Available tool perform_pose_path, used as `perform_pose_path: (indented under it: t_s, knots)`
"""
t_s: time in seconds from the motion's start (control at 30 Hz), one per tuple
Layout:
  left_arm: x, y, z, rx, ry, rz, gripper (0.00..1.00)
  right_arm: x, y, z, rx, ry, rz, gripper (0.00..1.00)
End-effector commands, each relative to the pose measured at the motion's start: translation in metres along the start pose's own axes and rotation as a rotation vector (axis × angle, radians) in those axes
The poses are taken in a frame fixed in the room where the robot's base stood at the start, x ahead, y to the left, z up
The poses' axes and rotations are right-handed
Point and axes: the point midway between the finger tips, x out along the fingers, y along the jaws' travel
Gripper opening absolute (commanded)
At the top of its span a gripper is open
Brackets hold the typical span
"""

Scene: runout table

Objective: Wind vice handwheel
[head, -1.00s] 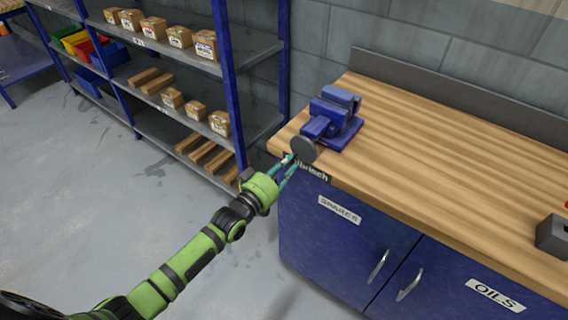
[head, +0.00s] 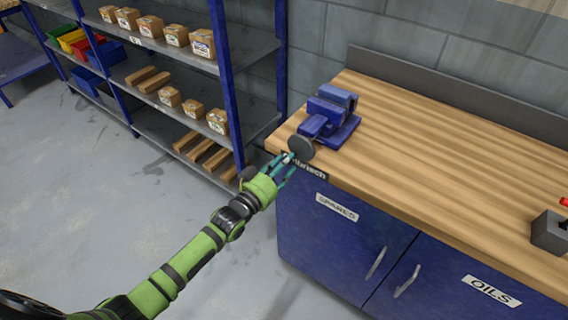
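The blue vice (head: 331,115) stands on the near left corner of the wooden bench top. Its dark grey round handwheel (head: 302,147) faces the bench's front edge. My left gripper (head: 289,162) reaches up from below, with its teal fingers apart just left of and below the handwheel. A small pale spot shows by the fingertips; I cannot tell if it is the wheel's handle. I cannot tell whether the fingers touch the wheel. My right gripper is not in view.
The bench top (head: 440,160) is mostly clear, with a grey box-like item (head: 550,232) at the right edge. Blue cupboard doors with handles (head: 376,263) are below. The floor is open.

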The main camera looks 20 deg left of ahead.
Motion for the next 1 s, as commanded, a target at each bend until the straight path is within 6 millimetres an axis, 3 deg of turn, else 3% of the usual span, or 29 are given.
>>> perform_pose_path:
  t_s: [0.23, 0.4, 0.53, 0.8, 1.0]
  knots:
    - [0.0, 0.0, 0.0, 0.293, 0.0, -0.001, 0.39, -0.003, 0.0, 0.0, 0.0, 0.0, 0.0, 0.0]
    - [0.0, 0.0, 0.0, 0.644, 0.0, -0.001, 0.39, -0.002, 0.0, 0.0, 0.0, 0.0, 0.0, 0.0]
    - [0.0, 0.0, 0.0, 0.778, 0.0, -0.001, 0.39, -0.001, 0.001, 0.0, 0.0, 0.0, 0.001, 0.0]
    - [0.0, -0.001, 0.001, 1.267, 0.0, -0.001, 0.39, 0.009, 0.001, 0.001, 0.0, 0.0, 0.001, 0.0]
    - [0.0, 0.0, 0.0, 1.512, 0.002, -0.001, 0.39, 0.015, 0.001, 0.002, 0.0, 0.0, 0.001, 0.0]
